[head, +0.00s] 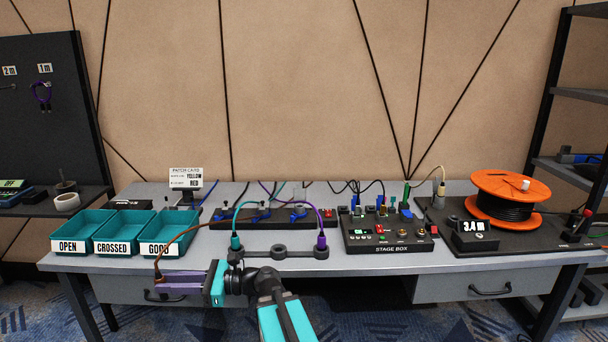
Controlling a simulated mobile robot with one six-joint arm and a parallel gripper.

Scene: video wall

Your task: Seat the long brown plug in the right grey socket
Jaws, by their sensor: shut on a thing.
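My gripper (162,281), with purple fingers, reaches left in front of the table's front edge and is shut on the dark end of a brown cable. The long brown plug (158,274) is small and mostly hidden between the fingertips. Its brown cable (180,238) rises and curves right to the black strip behind. A dark grey bar (262,254) stands on the table to the right of my gripper. A teal plug stands upright at its left end and a purple plug at its right end. I cannot tell which opening is the right grey socket.
Teal bins (122,240) labelled OPEN, CROSSED and GOOD stand at the table's left. The stage box (390,250) and an orange cable reel (510,184) stand at the right. Looping cables crowd the black strip (250,224) behind the grey bar.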

